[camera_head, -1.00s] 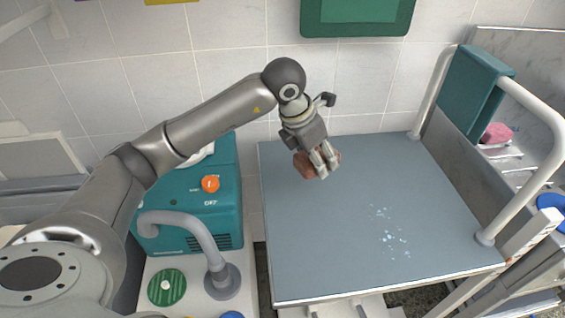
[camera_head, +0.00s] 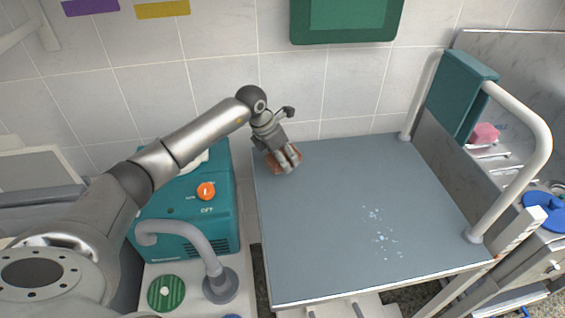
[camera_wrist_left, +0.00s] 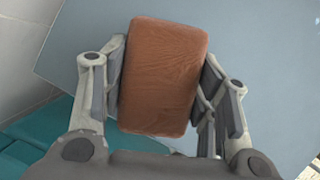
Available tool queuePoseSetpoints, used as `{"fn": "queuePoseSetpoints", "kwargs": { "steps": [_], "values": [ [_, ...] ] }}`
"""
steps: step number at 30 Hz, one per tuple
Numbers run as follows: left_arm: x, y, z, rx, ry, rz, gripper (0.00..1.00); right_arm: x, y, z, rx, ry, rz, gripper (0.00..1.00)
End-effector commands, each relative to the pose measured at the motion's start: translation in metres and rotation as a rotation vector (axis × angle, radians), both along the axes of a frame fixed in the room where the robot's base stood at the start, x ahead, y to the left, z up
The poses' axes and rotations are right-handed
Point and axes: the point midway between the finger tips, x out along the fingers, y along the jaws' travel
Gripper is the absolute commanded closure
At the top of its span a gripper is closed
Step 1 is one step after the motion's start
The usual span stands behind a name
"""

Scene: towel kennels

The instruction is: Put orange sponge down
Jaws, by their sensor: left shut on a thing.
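The orange-brown sponge (camera_wrist_left: 163,77) is a rounded block between the two fingers of my left gripper in the left wrist view. My left gripper (camera_head: 286,160) is shut on it. In the head view the sponge (camera_head: 272,163) is partly hidden by the fingers, at the back left corner of the grey-blue table top (camera_head: 340,215). I cannot tell whether the sponge touches the table top. My right gripper does not show.
A teal machine (camera_head: 190,210) with an orange knob stands left of the table. A white rail (camera_head: 520,120) with a teal pad borders the right side. A pink sponge (camera_head: 485,134) lies on a rack beyond it. Water-like specks (camera_head: 380,237) mark the table; the rest is clear.

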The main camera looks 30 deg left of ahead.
Motion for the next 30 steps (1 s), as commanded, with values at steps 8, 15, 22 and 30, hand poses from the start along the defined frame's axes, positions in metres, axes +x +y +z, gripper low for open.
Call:
{"fn": "queuePoseSetpoints", "kwargs": {
  "steps": [8, 15, 22, 30],
  "values": [
    [0.002, 0.003, -0.029, -0.002, 0.005, 0.002, 0.65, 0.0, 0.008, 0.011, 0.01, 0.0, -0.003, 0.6],
    [0.003, 0.005, -0.037, 0.0, 0.0, 0.001, 0.65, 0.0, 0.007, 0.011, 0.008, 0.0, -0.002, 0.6],
    [0.003, 0.005, -0.043, 0.001, 0.0, 0.0, 0.64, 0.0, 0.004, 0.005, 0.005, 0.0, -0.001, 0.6],
    [0.001, 0.004, -0.049, 0.001, 0.005, 0.0, 0.35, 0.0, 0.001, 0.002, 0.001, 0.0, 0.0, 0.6]
  ]
}}
